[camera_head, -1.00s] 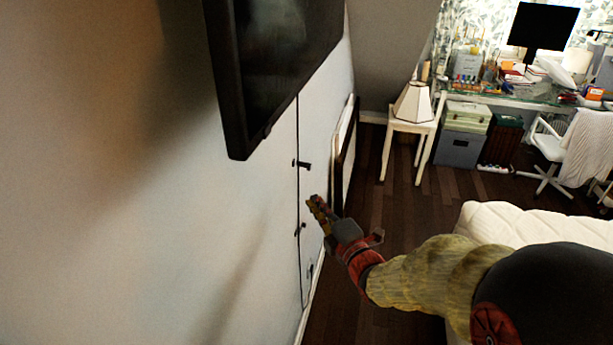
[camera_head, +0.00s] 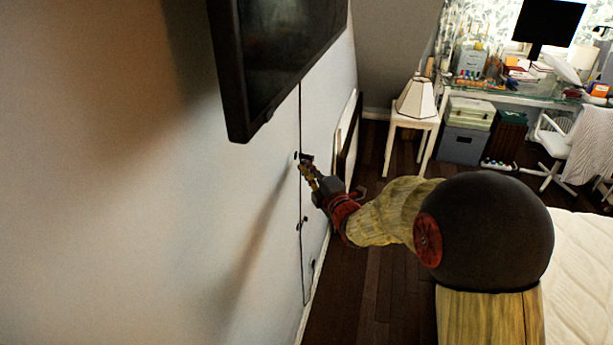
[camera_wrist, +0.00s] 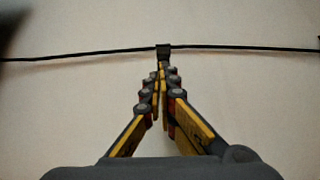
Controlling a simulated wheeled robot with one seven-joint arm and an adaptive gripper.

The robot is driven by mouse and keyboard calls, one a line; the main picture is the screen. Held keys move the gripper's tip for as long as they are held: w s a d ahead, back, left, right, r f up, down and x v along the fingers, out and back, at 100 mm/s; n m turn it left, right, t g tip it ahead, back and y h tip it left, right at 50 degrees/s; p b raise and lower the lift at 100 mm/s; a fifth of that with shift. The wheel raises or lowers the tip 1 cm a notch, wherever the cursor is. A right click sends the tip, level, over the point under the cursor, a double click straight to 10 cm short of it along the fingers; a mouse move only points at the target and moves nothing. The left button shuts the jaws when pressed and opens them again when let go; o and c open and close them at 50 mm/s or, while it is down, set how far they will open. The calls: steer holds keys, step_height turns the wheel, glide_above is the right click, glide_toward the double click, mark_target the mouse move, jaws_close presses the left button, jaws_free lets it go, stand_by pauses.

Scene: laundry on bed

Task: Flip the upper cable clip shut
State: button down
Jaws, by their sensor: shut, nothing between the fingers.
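The upper cable clip (camera_head: 307,157) is a small dark piece on the white wall, on the thin black cable (camera_head: 301,120) below the screen. It is partly hidden by my gripper (camera_head: 304,168), whose fingertips are at it. In the wrist view the clip (camera_wrist: 163,51) is a dark block on the cable (camera_wrist: 80,55), straight ahead of my fingertips (camera_wrist: 163,68). My gripper is shut and empty. The tips look very near or touching the clip; I cannot tell which. Whether the clip's flap is open or shut is not clear.
A lower clip (camera_head: 302,222) sits further down the cable. A wall-mounted black screen (camera_head: 270,70) hangs above. A framed panel (camera_head: 347,140) leans on the wall beyond my gripper. A bed (camera_head: 580,260) is at the right; dark floor (camera_head: 365,290) lies between.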

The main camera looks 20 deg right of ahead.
steer(key=shift+w+d, duration=0.15)
steer(key=shift+d, duration=0.1)
stand_by(0.3)
